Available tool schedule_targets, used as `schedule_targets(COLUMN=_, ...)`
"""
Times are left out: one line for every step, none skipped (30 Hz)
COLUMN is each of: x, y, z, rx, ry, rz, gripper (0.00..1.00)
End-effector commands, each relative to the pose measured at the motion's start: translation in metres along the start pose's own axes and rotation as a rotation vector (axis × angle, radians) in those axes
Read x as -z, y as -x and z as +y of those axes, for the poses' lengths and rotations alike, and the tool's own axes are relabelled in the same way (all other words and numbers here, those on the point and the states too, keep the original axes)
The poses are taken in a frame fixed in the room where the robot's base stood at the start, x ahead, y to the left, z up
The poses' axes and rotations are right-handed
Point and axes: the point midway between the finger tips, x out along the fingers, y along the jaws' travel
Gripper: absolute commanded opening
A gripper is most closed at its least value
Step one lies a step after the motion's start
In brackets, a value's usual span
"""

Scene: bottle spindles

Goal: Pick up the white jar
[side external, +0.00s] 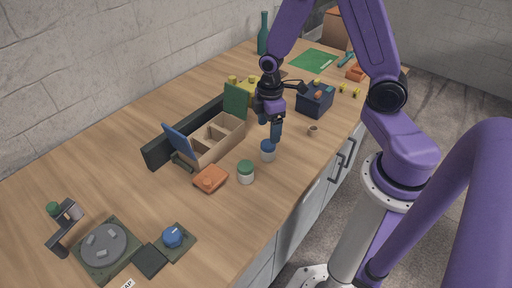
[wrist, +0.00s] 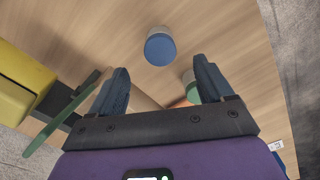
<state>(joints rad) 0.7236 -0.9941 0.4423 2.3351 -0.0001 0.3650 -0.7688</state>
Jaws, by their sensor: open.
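Two jars with white bodies stand upright on the wooden counter. One has a blue lid (side external: 268,146) and the other a green lid (side external: 246,167). My gripper (side external: 270,129) is open, points down and hangs just above the blue-lidded jar. In the wrist view the blue-lidded jar (wrist: 160,48) lies just past the fingertips, roughly centred between the fingers of my gripper (wrist: 161,70). The green-lidded jar (wrist: 190,82) is partly hidden there by the right finger. Nothing is between the fingers.
An orange block (side external: 210,179) sits left of the green-lidded jar. A wooden compartment box (side external: 220,140) with blue and green flaps stands behind. A dark blue bin (side external: 314,100) stands to the right, with a small brown cup (side external: 312,131) near the counter's front edge.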

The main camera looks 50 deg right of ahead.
Motion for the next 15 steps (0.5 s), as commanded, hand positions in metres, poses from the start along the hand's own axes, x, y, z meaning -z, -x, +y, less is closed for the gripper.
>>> schedule_targets(x=0.002, y=0.007, z=0.001, rx=-0.004, ry=-0.010, rz=0.004, gripper=0.80)
schedule_targets(x=0.003, y=0.013, z=0.001, rx=-0.005, ry=-0.019, rz=0.005, gripper=0.80)
schedule_targets(x=0.003, y=0.021, z=0.002, rx=-0.006, ry=-0.035, rz=0.007, gripper=0.80)
schedule_targets(x=0.004, y=0.028, z=0.002, rx=-0.007, ry=-0.046, rz=0.007, gripper=0.80)
schedule_targets(x=0.004, y=0.035, z=0.001, rx=-0.007, ry=-0.059, rz=0.008, gripper=0.80)
schedule_targets(x=0.004, y=0.043, z=0.001, rx=-0.007, ry=-0.077, rz=0.008, gripper=0.80)
schedule_targets(x=0.004, y=0.049, z=0.000, rx=-0.006, ry=-0.088, rz=0.007, gripper=0.80)
schedule_targets(x=0.003, y=0.055, z=-0.001, rx=-0.006, ry=-0.100, rz=0.006, gripper=0.80)
schedule_targets(x=0.003, y=0.062, z=-0.002, rx=-0.005, ry=-0.114, rz=0.006, gripper=0.80)
schedule_targets(x=0.003, y=0.066, z=-0.002, rx=-0.005, ry=-0.122, rz=0.006, gripper=0.80)
schedule_targets(x=0.002, y=0.070, z=-0.003, rx=-0.004, ry=-0.130, rz=0.004, gripper=0.80)
schedule_targets(x=0.002, y=0.073, z=-0.004, rx=-0.004, ry=-0.139, rz=0.004, gripper=0.80)
schedule_targets(x=0.001, y=0.075, z=-0.005, rx=-0.002, ry=-0.144, rz=0.002, gripper=0.80)
schedule_targets(x=0.001, y=0.076, z=-0.005, rx=-0.001, ry=-0.147, rz=0.001, gripper=0.80)
schedule_targets(x=0.001, y=0.075, z=-0.005, rx=0.000, ry=-0.150, rz=0.000, gripper=0.80)
